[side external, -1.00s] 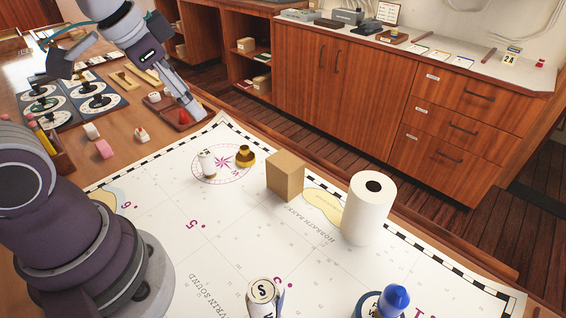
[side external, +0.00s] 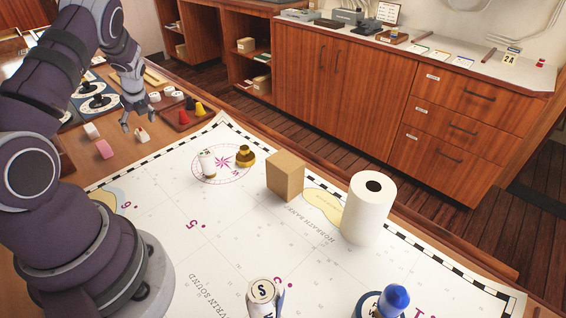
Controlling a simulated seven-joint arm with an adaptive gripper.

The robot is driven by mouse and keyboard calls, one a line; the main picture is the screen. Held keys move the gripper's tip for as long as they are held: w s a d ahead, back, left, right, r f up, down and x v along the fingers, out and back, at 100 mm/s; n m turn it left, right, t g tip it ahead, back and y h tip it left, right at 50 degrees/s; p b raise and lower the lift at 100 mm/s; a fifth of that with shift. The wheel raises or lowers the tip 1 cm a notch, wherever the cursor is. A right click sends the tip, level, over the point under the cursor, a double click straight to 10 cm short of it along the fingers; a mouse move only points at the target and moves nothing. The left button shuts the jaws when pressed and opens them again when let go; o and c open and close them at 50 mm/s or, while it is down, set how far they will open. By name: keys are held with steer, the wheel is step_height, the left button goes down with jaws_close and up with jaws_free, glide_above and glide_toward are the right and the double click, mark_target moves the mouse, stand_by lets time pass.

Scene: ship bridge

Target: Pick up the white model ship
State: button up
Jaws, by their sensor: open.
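A small white piece with reddish details (side external: 142,135) sits on the wooden table left of the chart. It may be the white model ship, but it is too small to be sure of its shape. My gripper (side external: 138,121) is open and points down just above and behind this piece, with its fingers apart. I see nothing between the fingers. Whether a fingertip touches the piece cannot be told from this view.
A pink block (side external: 104,149) and a white block (side external: 91,131) lie close by on the left. A reddish tray (side external: 180,122) with red and yellow cones is to the right. The chart (side external: 160,205) holds a brown box (side external: 285,176), a paper roll (side external: 368,212) and small items.

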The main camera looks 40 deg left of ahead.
mark_target(139, 129)
steer(key=x, duration=0.3)
steer(key=shift+a+f, duration=0.2)
steer(key=shift+f, duration=0.05)
steer(key=c, duration=1)
